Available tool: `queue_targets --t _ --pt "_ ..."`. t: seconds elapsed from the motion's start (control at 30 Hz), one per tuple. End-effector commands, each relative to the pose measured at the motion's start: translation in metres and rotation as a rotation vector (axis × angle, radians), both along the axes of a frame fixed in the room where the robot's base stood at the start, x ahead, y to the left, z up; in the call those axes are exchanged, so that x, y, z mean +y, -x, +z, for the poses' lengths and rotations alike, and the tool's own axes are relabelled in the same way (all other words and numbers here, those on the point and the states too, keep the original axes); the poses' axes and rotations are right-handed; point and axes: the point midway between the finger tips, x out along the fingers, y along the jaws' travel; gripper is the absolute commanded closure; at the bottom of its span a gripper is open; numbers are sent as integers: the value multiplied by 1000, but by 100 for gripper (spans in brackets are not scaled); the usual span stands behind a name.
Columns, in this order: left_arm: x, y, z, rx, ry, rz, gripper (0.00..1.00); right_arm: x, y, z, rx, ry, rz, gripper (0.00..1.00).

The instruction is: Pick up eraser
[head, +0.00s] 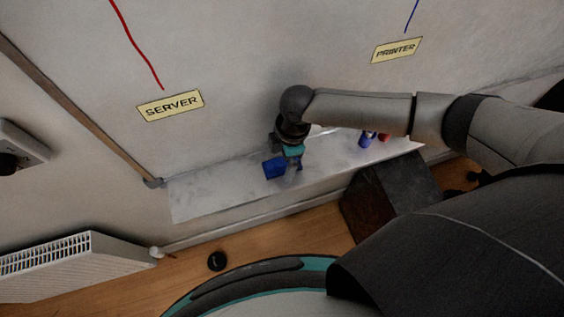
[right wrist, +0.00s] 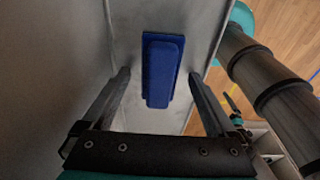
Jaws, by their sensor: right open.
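The eraser (head: 274,168) is a blue block on the pale ledge (head: 205,197) below the wall in the head view. In the right wrist view the eraser (right wrist: 162,68) lies lengthwise ahead of the fingers, in line with the gap between them. My right gripper (head: 291,168) is just right of the eraser in the head view, partly hiding it. In the right wrist view the right gripper (right wrist: 158,80) has its fingers wide apart with nothing held. My left gripper is not in view.
Red and blue items (head: 367,138) lie farther right on the ledge. A "SERVER" label (head: 171,106) and a "PRINTER" label (head: 397,50) are on the wall. A dark box (head: 388,190) stands below the ledge. A white radiator (head: 75,265) is at lower left. The ledge's left part is clear.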

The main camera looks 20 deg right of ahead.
Motion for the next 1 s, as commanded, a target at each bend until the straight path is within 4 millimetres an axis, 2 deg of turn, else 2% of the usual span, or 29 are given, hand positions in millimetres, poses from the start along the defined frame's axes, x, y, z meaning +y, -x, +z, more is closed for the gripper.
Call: queue_targets --t 0.87,0.9,1.0 --pt "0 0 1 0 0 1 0 0 0 -5 1 0 -2 7" --pt "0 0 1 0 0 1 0 0 0 -5 1 0 -2 9" --pt "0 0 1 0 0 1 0 0 0 -5 1 0 -1 20"
